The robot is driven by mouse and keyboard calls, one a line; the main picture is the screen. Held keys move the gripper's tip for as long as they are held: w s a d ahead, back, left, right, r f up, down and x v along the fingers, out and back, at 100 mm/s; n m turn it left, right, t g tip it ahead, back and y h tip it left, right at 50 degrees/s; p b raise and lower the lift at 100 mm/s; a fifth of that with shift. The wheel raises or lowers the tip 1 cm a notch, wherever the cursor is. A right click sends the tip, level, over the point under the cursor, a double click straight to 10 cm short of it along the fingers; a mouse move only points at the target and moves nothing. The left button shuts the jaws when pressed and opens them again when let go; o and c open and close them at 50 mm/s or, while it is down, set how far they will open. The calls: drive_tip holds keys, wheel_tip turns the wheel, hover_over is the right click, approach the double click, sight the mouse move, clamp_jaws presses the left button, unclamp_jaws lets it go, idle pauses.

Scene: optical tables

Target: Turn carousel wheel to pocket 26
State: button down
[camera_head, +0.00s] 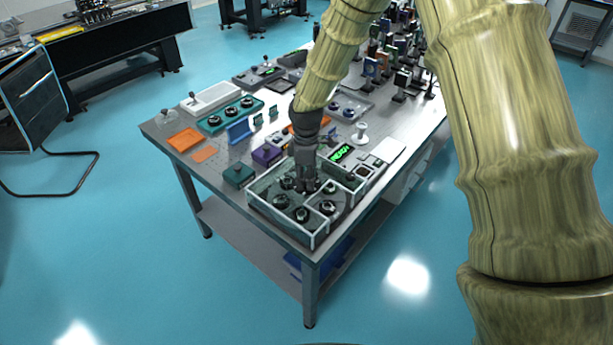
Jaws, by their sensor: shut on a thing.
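The carousel wheel (284,199) lies in a white-rimmed tray (319,238) at the near corner of the optical table. Several dark round pieces sit in its pockets around the middle. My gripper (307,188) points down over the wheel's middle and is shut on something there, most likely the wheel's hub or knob. The fingers hide what they hold. Pocket numbers are too small to read.
A green-lit display (342,152) stands behind the tray. A dark green box (238,175), a purple box (266,154) and an orange tray (185,139) are to the left. A white spool (360,134) stands behind right. Optics crowd the far end.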

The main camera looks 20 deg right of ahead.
drive_tip(key=shift+w+r, duration=0.1)
drive_tip(key=c, duration=0.9)
unclamp_jaws()
drive_tip(key=shift+c, duration=0.2)
wheel_tip(320, 180, up, 12)
